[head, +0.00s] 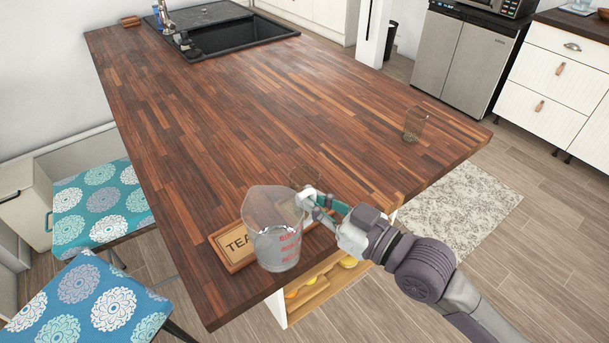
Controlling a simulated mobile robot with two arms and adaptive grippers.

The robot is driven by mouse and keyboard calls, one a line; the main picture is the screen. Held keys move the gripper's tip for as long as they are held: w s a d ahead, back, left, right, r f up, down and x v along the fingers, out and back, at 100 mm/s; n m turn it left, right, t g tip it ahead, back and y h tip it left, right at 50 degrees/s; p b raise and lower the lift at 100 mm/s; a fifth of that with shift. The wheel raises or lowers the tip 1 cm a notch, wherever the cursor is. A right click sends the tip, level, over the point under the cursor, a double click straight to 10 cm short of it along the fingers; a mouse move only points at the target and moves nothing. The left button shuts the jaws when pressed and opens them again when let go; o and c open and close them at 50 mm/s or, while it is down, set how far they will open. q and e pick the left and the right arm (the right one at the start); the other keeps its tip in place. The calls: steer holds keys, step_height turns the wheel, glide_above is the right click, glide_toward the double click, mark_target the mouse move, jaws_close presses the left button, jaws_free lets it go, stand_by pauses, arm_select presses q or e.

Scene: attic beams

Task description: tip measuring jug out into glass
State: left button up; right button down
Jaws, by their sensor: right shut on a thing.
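The clear measuring jug (272,232) with red markings is near the front edge of the wooden counter, in front of a wooden sign. It looks about upright; I cannot tell how full it is. My right gripper (309,204) is shut on the jug at its right side. A see-through glass (415,124) stands upright on the counter near its right edge, apart from the jug. A faint clear outline (303,178) shows just behind the jug; I cannot tell what it is. My left gripper is not in view.
The wooden sign (226,246), partly hidden by the jug, lies on the counter (260,110). A black sink (240,37) is at the far end. Patterned stools (100,203) stand at the left. The middle of the counter is mostly clear.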

steer(key=shift+r, duration=0.1)
steer(key=shift+r+p, duration=0.2)
steer(key=shift+p, duration=0.1)
steer(key=shift+w+d+r+m+g+h+p, duration=0.15)
steer(key=shift+w+r+m+g+p, duration=0.4)
steer(key=shift+m+p, duration=1.35)
steer(key=shift+w+d+r+m+g+h+p, duration=0.15)
steer(key=shift+m+g+p, duration=0.7)
steer(key=shift+m+p, duration=1)
steer(key=shift+w+d+r+m+g+h+p, duration=0.1)
steer(key=shift+w+r+m+g+h+p, duration=0.4)
steer(key=shift+m+p, duration=1.4)
steer(key=shift+s+n+g+y+p, duration=0.25)
steer(key=shift+s+g+y+p, duration=0.05)
steer(key=shift+p, duration=0.45)
